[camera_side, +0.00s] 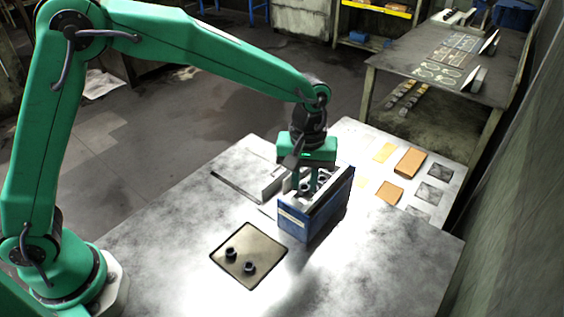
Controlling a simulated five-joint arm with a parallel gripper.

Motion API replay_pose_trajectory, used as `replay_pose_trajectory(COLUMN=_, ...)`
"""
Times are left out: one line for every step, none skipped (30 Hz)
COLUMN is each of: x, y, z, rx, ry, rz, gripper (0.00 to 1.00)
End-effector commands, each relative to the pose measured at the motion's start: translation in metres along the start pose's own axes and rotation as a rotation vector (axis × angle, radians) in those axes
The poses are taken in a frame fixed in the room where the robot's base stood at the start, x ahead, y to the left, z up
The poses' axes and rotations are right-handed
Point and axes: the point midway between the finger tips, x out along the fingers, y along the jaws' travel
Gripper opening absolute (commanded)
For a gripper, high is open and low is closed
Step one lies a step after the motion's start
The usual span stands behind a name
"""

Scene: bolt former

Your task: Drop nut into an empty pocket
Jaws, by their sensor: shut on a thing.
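My green gripper (313,182) points down over a blue box-shaped holder (318,222) on the metal table. Its fingers reach to or into the open top and are shut on a nut; the nut is mostly hidden between the fingers and the holder. Dark round shapes show in the holder's top beside the fingers, but I cannot tell which pockets are empty. Two dark nuts (249,268) stand on a square tan mat (238,276) in front of the holder, to its left.
A grey metal bracket (262,189) lies left of the holder. Behind it, a pale board (452,182) carries orange-brown blocks (409,163) and dark squares. The table surface (385,265) right of the holder is clear. A second workbench stands at the back right.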

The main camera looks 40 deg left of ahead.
Motion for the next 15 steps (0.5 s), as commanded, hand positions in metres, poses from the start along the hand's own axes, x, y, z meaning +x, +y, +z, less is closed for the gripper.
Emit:
replay_pose_trajectory(x=0.0012, y=-0.0001, z=0.0001, rx=0.0, ry=0.0, rz=-0.001, gripper=0.0)
replay_pose_trajectory(x=0.0017, y=-0.0001, z=0.0001, rx=0.0, ry=0.0, rz=-0.001, gripper=0.0)
replay_pose_trajectory(x=0.0024, y=-0.0001, z=0.0001, rx=0.0, ry=0.0, rz=-0.001, gripper=0.0)
replay_pose_trajectory(x=0.003, y=-0.0001, z=0.0001, rx=0.0, ry=0.0, rz=-0.001, gripper=0.0)
replay_pose_trajectory(x=0.0035, y=-0.0001, z=0.0001, rx=0.0, ry=0.0, rz=-0.001, gripper=0.0)
replay_pose_trajectory(x=0.0043, y=-0.0001, z=0.0001, rx=0.0, ry=0.0, rz=-0.001, gripper=0.0)
replay_pose_trajectory(x=0.0048, y=-0.0001, z=0.0001, rx=0.0, ry=0.0, rz=0.0, gripper=0.0)
replay_pose_trajectory(x=0.0054, y=-0.0001, z=0.0, rx=0.0, ry=0.0, rz=0.0, gripper=0.0)
replay_pose_trajectory(x=0.0061, y=-0.0001, z=0.0, rx=0.0, ry=0.0, rz=0.0, gripper=0.0)
replay_pose_trajectory(x=0.0066, y=-0.0001, z=0.0, rx=0.0, ry=0.0, rz=0.0, gripper=0.0)
replay_pose_trajectory(x=0.0072, y=-0.0001, z=0.0, rx=0.0, ry=0.0, rz=0.0, gripper=0.0)
replay_pose_trajectory(x=0.0078, y=-0.0001, z=0.0001, rx=0.0, ry=0.0, rz=0.0, gripper=0.0)
replay_pose_trajectory(x=0.0082, y=-0.0001, z=0.0001, rx=0.0, ry=0.0, rz=0.0, gripper=0.0)
replay_pose_trajectory(x=0.0085, y=-0.0001, z=0.0001, rx=0.0, ry=0.0, rz=0.0, gripper=0.0)
replay_pose_trajectory(x=0.0088, y=-0.0001, z=0.0001, rx=0.0, ry=0.0, rz=0.0, gripper=0.0)
